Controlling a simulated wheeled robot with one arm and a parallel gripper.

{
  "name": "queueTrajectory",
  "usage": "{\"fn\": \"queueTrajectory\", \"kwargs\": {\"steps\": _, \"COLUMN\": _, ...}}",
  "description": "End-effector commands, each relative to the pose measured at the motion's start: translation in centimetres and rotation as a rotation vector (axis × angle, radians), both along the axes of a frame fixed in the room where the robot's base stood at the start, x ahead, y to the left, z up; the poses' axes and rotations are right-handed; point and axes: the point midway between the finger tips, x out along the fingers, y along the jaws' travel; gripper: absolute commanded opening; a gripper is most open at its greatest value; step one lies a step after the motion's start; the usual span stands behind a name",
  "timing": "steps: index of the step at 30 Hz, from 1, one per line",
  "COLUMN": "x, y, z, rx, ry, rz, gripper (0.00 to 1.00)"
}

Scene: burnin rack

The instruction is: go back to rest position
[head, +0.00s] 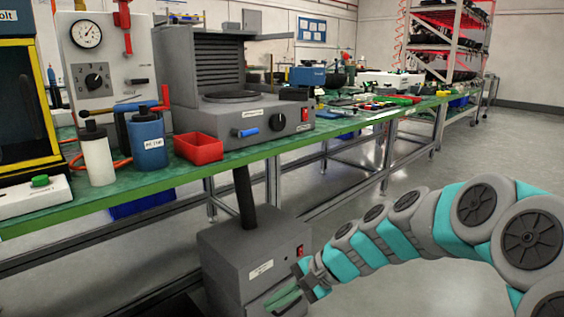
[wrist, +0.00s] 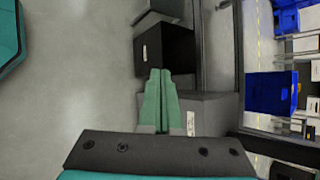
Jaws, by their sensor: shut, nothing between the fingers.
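My gripper (head: 286,301) is at the bottom middle of the head view, low in front of the grey floor unit and below the bench top. In the wrist view its two green fingers (wrist: 161,76) lie side by side, closed, with nothing between them. My teal and grey arm reaches in from the right of the head view. The gripper overlaps the lower front of the floor unit in the picture; I cannot tell whether it touches it.
The grey floor unit (head: 228,257) stands under the front edge of the green bench (head: 235,158). A red bin (head: 198,148), a blue canister (head: 147,142) and a grey machine (head: 240,115) stand on the bench. A blue bin (wrist: 270,92) shows in the wrist view. Open floor (head: 480,150) lies to the right.

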Motion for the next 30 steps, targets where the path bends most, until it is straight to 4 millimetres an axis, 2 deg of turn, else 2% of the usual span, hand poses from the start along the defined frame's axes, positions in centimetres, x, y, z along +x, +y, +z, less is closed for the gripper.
{"fn": "queueTrajectory", "kwargs": {"steps": 1, "x": -2.2, "y": -0.2, "z": 0.9, "rx": -0.047, "ry": -0.033, "rz": 0.066, "gripper": 0.00}}
{"fn": "queueTrajectory", "kwargs": {"steps": 3, "x": -5.2, "y": -0.8, "z": 1.1, "rx": -0.118, "ry": -0.068, "rz": 0.161, "gripper": 0.00}}
{"fn": "queueTrajectory", "kwargs": {"steps": 8, "x": -11.6, "y": -3.3, "z": 1.5, "rx": -0.279, "ry": -0.128, "rz": 0.362, "gripper": 0.00}}
{"fn": "queueTrajectory", "kwargs": {"steps": 15, "x": -20.2, "y": -9.4, "z": 1.6, "rx": -0.522, "ry": -0.152, "rz": 0.616, "gripper": 0.00}}
{"fn": "queueTrajectory", "kwargs": {"steps": 18, "x": -23.2, "y": -12.1, "z": 1.8, "rx": -0.606, "ry": -0.142, "rz": 0.692, "gripper": 0.00}}
{"fn": "queueTrajectory", "kwargs": {"steps": 21, "x": -25.5, "y": -14.2, "z": 1.9, "rx": -0.664, "ry": -0.126, "rz": 0.748, "gripper": 0.00}}
{"fn": "queueTrajectory", "kwargs": {"steps": 24, "x": -26.9, "y": -15.6, "z": 1.9, "rx": -0.700, "ry": -0.112, "rz": 0.781, "gripper": 0.00}}
{"fn": "queueTrajectory", "kwargs": {"steps": 30, "x": -27.7, "y": -16.4, "z": 1.9, "rx": -0.721, "ry": -0.105, "rz": 0.799, "gripper": 0.00}}
